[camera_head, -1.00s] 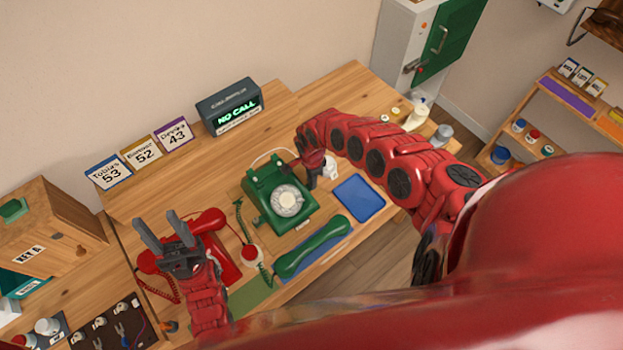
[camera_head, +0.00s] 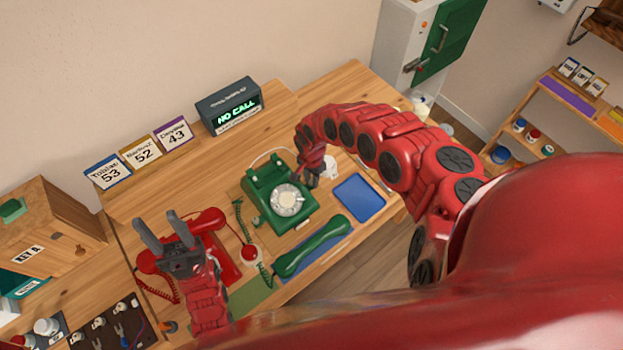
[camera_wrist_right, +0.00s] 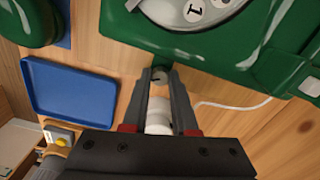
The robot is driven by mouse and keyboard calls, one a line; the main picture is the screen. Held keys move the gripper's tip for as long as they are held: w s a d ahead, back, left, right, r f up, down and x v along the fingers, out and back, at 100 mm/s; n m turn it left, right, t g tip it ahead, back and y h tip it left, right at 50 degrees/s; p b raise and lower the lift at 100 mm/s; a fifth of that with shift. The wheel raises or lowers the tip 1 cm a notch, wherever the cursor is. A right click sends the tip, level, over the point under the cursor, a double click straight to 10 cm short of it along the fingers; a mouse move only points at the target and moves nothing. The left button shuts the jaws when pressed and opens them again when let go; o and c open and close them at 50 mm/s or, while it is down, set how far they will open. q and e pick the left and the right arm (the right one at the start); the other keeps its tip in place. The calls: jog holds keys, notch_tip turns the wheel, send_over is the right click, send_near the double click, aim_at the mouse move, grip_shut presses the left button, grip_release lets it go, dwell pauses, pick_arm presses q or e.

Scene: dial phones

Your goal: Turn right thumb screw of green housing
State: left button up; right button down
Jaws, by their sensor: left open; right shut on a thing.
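The green housing (camera_head: 262,184) with its white dial (camera_head: 287,200) stands on the desk; its edge also shows at the top of the right wrist view (camera_wrist_right: 135,38). A small metallic thumb screw (camera_wrist_right: 160,76) sits at the housing's edge in that view. My right gripper (camera_head: 310,184) is at the housing's right side, and its fingertips (camera_wrist_right: 160,72) close on the screw, partly hiding it. My left gripper (camera_head: 160,228) is open and empty, raised over the red phone (camera_head: 208,222) at the left.
A green handset (camera_head: 312,247) lies in front of the housing. A blue tray (camera_head: 359,198) lies to its right. A white object (camera_wrist_right: 158,120) shows between my right fingers, below them. A white cable (camera_wrist_right: 232,104) runs along the desk. A "NO CALL" display (camera_head: 230,106) stands behind.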

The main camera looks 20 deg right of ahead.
jog(key=n+b, duration=0.1)
jog(key=n, duration=1.2)
jog(key=shift+n+b, duration=0.3)
jog(key=n, duration=0.4)
jog(key=shift+n, duration=0.3)
jog(key=n, duration=0.3)
jog(key=shift+n, duration=0.3)
jog(key=n, duration=0.3)
jog(key=shift+n, duration=2)
